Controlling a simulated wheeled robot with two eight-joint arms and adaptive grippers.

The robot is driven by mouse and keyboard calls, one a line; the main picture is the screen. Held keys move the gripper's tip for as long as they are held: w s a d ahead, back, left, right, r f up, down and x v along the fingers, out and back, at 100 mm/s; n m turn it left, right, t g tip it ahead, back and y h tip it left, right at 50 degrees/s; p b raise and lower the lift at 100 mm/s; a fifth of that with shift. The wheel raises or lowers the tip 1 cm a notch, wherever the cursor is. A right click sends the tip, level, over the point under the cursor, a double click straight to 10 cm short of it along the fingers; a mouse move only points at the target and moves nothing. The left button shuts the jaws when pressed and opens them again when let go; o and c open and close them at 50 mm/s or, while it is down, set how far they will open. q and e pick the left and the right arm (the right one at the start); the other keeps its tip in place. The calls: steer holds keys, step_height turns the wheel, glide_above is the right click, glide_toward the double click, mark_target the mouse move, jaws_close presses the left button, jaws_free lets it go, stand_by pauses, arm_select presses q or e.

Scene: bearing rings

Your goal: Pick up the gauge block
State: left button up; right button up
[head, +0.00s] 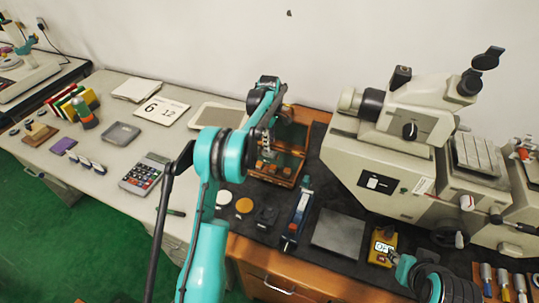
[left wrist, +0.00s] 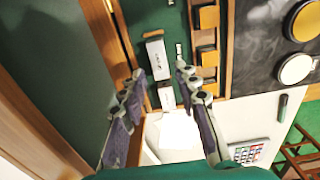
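The open wooden case (head: 272,175) with a green lining stands behind the dark mat's left part. In the left wrist view, a pale metal gauge block (left wrist: 157,58) lies on the green lining. A second, smaller pale block (left wrist: 166,95) lies just below it in the picture. My left gripper (left wrist: 158,76) is open above the case, its two fingers on either side of the pale blocks with nothing held. Whether the fingers reach down beside a block I cannot tell. In the head view my left arm partly hides the case.
Several orange-topped blocks (left wrist: 207,55) stand in the case beside the pale ones. A large microscope (head: 390,170) stands to the right. A grey plate (head: 338,235) and a yellow meter (head: 382,246) lie on the mat. A calculator (head: 146,174) lies on the left bench.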

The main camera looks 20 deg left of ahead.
mark_target(269, 152)
arm_select(q)
step_height(269, 152, down, 6)
steer(key=shift+w+r+b, duration=0.15)
steer(key=shift+b, duration=0.75)
steer(key=shift+r, duration=0.1)
steer(key=shift+c, duration=0.6)
jaws_close()
